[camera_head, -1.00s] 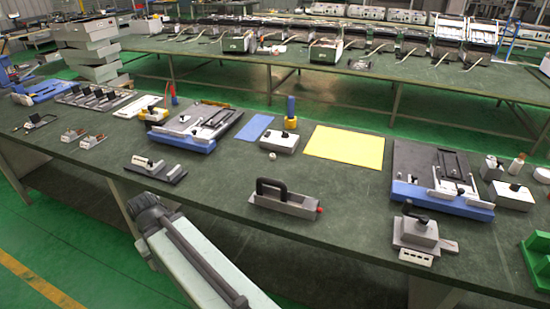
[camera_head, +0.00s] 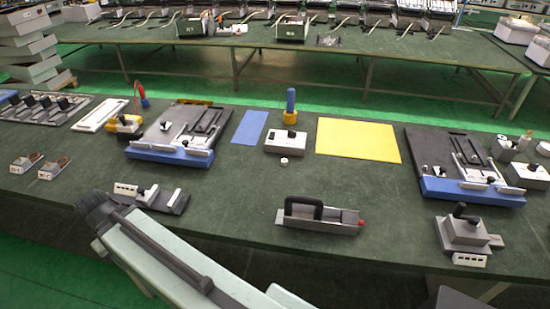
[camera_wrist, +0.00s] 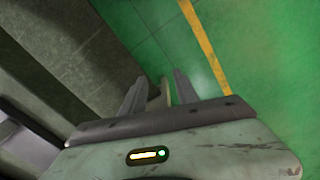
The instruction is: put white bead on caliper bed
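A small white bead (camera_head: 284,162) stands on the green table in the head view, just in front of a white block with a black knob. A dark narrow bed with white blocks (camera_head: 174,202), possibly the caliper bed, lies to its left near the table's front edge; I cannot tell for sure. My gripper (camera_wrist: 160,76) is open in the wrist view, its two dark fingers apart. It points down over the green floor beside the table, away from the bead. A pale strip shows between the fingers; I cannot tell what it is.
A grey tray with a black handle (camera_head: 318,220) stands at the front middle. Blue-edged fixtures (camera_head: 170,155) (camera_head: 470,192) stand left and right. A yellow sheet (camera_head: 357,139) and a blue sheet (camera_head: 250,127) lie flat. Table around the bead's front is clear.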

